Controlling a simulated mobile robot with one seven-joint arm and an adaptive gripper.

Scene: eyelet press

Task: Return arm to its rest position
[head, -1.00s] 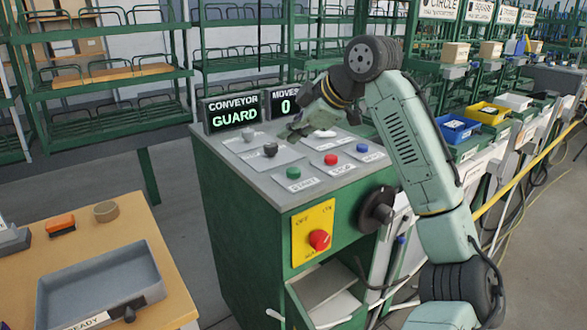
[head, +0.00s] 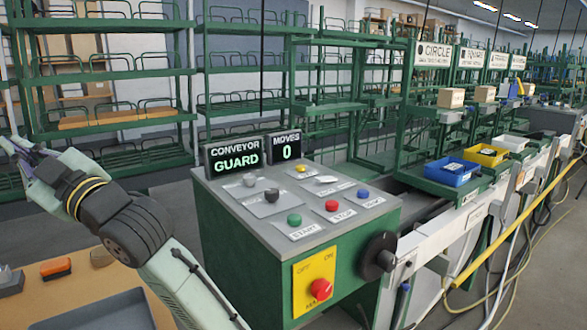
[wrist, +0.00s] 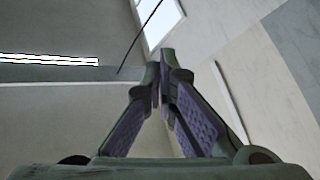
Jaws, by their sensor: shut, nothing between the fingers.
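My arm is folded up at the left of the head view, above the wooden table. My gripper (wrist: 163,75) points upward in the wrist view, with its two fingertips together and nothing between them. In the head view the gripper is at the far left edge, partly cut off. The green control cabinet (head: 240,245) stands in the middle, clear of my arm. Its display (head: 234,158) reads "CONVEYOR GUARD" and the one beside it (head: 286,147) reads "MOVES 0".
The panel carries a green button (head: 294,219), a red button (head: 332,205) and a blue button (head: 364,192). A grey tray (head: 95,310) lies on the wooden table (head: 40,305) under my arm. Blue (head: 451,171) and yellow (head: 487,155) bins stand along the conveyor at right.

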